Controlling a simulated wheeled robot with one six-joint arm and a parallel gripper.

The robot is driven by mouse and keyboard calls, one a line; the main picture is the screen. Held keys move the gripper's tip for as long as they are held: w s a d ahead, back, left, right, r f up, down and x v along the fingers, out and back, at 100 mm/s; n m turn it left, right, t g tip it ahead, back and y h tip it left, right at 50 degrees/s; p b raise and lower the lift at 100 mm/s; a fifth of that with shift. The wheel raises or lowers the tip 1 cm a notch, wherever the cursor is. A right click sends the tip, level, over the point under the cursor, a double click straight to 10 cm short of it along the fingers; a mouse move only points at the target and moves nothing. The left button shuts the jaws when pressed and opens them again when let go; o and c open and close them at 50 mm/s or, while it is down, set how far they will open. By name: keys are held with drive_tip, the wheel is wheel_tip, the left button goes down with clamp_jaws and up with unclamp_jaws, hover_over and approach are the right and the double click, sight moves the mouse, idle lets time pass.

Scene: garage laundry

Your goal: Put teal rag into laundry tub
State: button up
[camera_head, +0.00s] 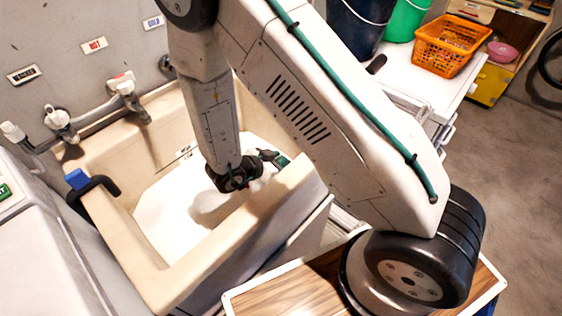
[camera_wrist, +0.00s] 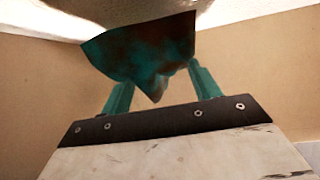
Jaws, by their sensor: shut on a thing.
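The laundry tub (camera_head: 245,236) is a cream-coloured sink with a white basin, left of centre in the head view. My gripper (camera_head: 262,172) is over the basin near its right inner wall. In the wrist view the teal rag (camera_wrist: 145,50), with brown stains, hangs between the teal fingers of my gripper (camera_wrist: 160,85), which is shut on it. The tub's tan wall (camera_wrist: 40,90) and white inner surface show behind the rag. In the head view the rag is mostly hidden by my arm. I cannot tell whether the rag touches the basin.
A blue-and-black clip-like thing (camera_head: 85,188) sits on the left rim. An orange basket (camera_head: 452,45), a green bucket (camera_head: 405,20) and a dark blue bucket (camera_head: 357,22) stand at the upper right. Grey floor is clear at the right.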

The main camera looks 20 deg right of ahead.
drive_tip(key=shift+f, duration=0.55)
drive_tip(key=o, duration=1)
drive_tip(key=shift+o, duration=0.2)
drive_tip(key=shift+r, duration=0.25)
drive_tip(key=v, duration=1.2)
drive_tip(key=shift+r, duration=0.3)
